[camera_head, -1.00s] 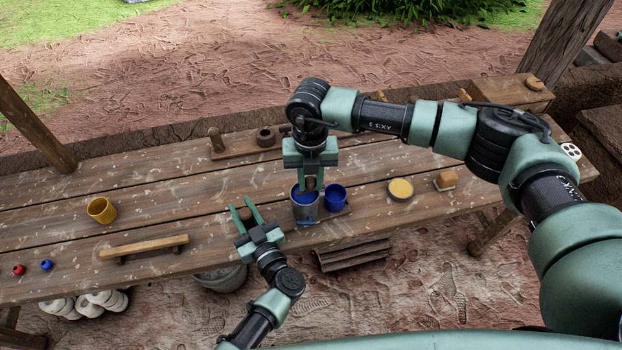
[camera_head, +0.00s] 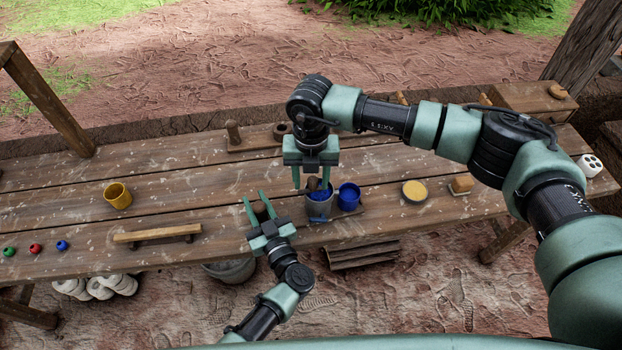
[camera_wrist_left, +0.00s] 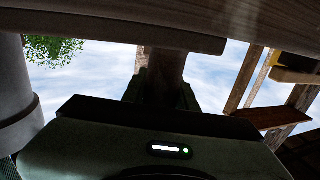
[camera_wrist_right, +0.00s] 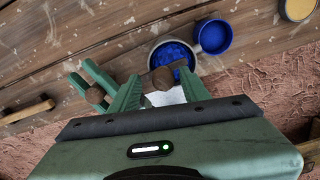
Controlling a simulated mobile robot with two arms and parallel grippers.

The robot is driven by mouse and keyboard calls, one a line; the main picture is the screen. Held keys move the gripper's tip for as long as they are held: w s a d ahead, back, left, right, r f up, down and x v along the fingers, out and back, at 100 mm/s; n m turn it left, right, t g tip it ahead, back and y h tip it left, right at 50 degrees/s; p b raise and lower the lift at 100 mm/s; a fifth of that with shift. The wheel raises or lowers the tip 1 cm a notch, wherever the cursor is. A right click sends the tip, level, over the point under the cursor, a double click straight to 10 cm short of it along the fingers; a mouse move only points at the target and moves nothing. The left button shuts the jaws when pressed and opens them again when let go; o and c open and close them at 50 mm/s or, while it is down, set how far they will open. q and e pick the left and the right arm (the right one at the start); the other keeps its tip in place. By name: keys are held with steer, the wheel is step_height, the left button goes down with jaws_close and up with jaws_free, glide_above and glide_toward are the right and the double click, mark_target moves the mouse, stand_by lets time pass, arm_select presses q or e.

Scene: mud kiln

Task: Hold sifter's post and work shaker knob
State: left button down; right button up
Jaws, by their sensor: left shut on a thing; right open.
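The sifter's brown post (camera_head: 260,211) stands between the fingers of my left gripper (camera_head: 257,207), which is shut on it at the table's front edge. The post also shows in the left wrist view (camera_wrist_left: 166,75). The brown shaker knob (camera_head: 313,184) sits over a grey pot (camera_head: 319,208) with blue contents. My right gripper (camera_head: 311,177) points down from above and is open, its fingers apart on either side of the knob. In the right wrist view the knob (camera_wrist_right: 162,78) lies between the fingers, nearer the right one; contact cannot be told. The sifter's body is mostly hidden.
A blue cup (camera_head: 349,195) stands right of the pot. Further right are a yellow-filled dish (camera_head: 414,191) and a small block (camera_head: 461,184). A yellow cup (camera_head: 117,195), a wooden bar (camera_head: 157,233) and small coloured balls (camera_head: 36,248) are to the left.

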step_height(320, 180, up, 11)
steer(key=shift+r, duration=0.2)
stand_by(0.5)
arm_select(q)
steer(key=c, duration=1)
jaws_free()
steer(key=shift+c, duration=0.2)
